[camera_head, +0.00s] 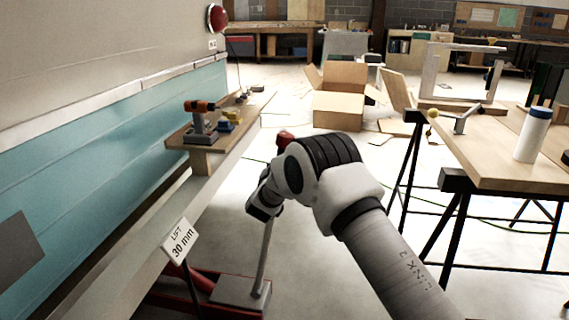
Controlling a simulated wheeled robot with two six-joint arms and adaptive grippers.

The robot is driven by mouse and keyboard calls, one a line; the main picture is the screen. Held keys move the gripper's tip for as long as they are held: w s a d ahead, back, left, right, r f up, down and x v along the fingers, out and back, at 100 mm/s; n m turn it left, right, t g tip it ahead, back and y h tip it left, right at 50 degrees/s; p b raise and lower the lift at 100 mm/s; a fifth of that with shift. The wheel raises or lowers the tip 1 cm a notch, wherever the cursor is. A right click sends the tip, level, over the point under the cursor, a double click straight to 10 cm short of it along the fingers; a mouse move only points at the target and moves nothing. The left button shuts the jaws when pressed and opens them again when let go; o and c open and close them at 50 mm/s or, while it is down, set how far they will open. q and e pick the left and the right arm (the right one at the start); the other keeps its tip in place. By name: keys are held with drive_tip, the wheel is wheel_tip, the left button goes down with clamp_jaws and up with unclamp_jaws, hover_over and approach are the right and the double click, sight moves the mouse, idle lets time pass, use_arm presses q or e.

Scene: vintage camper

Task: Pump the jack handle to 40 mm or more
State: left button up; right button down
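The jack (240,291) stands low beside the camper, with a grey base and red frame. Its grey handle (264,255) rises steeply, leaning slightly right. A red end (284,138), in line with the handle, shows above my arm. My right gripper (262,208) is at the upper part of the handle, with the wrist covering part of it. The fingers are mostly hidden, so I cannot tell whether they close on the handle. A white sign (180,241) reads "LIFT 30 mm". My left gripper is out of view.
The teal and cream camper side (110,150) runs along the left. A wooden shelf (182,139) there carries an orange-black drill (200,118). A workbench (500,165) with a white bottle (532,135) stands at right. Cardboard boxes (338,108) lie on the floor behind.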

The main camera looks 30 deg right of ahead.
drive_tip(key=shift+w+a+r, duration=0.2)
drive_tip(key=shift+a+r, duration=0.05)
drive_tip(key=shift+r, duration=0.2)
drive_tip(key=c, duration=1)
unclamp_jaws()
drive_tip(key=shift+o, duration=1.2)
drive_tip(key=shift+w+a+f, duration=0.25)
drive_tip(key=shift+w, duration=0.1)
drive_tip(key=shift+s, duration=0.1)
drive_tip(key=shift+s, duration=0.1)
drive_tip(key=shift+s+f, duration=0.1)
drive_tip(key=v, duration=1.1)
drive_tip(key=shift+s+a, duration=0.2)
drive_tip(key=shift+s, duration=0.1)
